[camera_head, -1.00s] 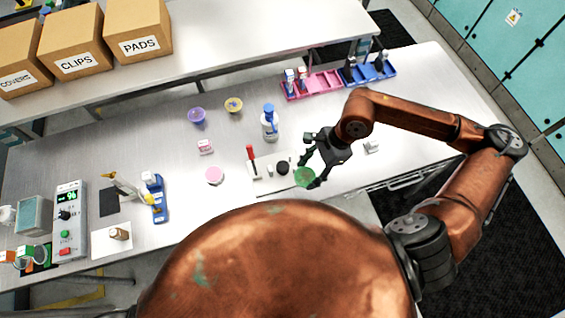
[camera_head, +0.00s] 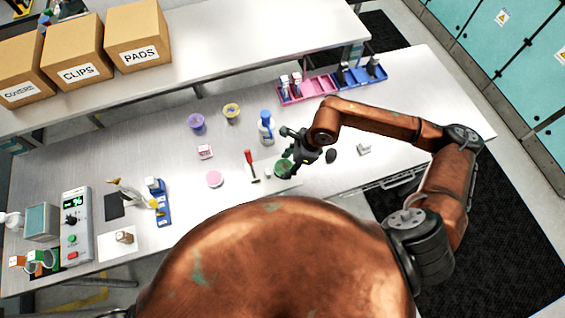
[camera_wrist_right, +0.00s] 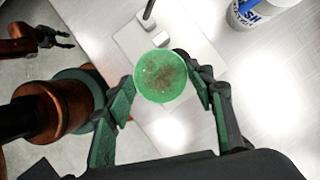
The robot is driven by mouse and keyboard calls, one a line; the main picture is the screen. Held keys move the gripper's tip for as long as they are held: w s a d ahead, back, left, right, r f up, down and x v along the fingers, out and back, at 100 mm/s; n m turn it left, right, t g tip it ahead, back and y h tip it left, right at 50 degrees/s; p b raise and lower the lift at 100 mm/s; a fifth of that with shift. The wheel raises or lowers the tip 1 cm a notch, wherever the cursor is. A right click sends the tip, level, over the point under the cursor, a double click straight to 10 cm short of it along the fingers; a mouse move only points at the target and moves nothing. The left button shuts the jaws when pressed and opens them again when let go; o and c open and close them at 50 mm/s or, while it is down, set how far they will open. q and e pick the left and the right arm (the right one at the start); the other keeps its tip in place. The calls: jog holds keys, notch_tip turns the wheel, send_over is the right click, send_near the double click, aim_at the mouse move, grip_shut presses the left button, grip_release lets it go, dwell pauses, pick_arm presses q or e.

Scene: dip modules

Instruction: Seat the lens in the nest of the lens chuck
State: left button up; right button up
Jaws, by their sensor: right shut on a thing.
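The lens is a green translucent disc (camera_wrist_right: 160,77), held between the fingertips of my right gripper (camera_wrist_right: 164,92). In the head view the lens (camera_head: 283,168) shows beside my right gripper (camera_head: 288,165), partly covered by it. The red-handled clamp (camera_head: 249,158) stands on a pale plate, which looks like the lens chuck. In the right wrist view the plate (camera_wrist_right: 197,52) lies below the lens, with grey blocks (camera_wrist_right: 153,42) and a rod. The lens hides the plate's middle, so the nest does not show. My left gripper (camera_wrist_right: 57,38) is small at upper left, fingers apart and empty.
A white bottle with a blue top (camera_head: 266,130) stands close behind my right gripper. A dark oval piece (camera_head: 331,156) and a small white block (camera_head: 363,149) lie to its right. Pink and blue racks (camera_head: 308,90) stand behind.

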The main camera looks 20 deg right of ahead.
aim_at(284, 161)
jog(key=w+f, duration=0.2)
jog(key=f, duration=0.1)
jog(key=shift+w+a+f+p, duration=0.25)
jog(key=shift+w+a+p, duration=0.05)
jog(key=shift+w, duration=0.1)
notch_tip(284, 161, down, 3)
jog(key=shift+w+f+p, duration=0.15)
jog(key=shift+p, duration=0.7)
pick_arm(q)
jog(key=r, duration=0.2)
jog(key=shift+w+d+r, duration=0.1)
jog(key=shift+w+r, duration=0.2)
pick_arm(e)
jog(key=shift+f, duration=0.1)
jog(key=shift+f, duration=0.15)
jog(key=o, duration=0.9)
pick_arm(q)
jog(key=shift+s+f, duration=0.1)
jog(key=shift+f, duration=0.05)
pick_arm(e)
jog(key=shift+r, duration=0.2)
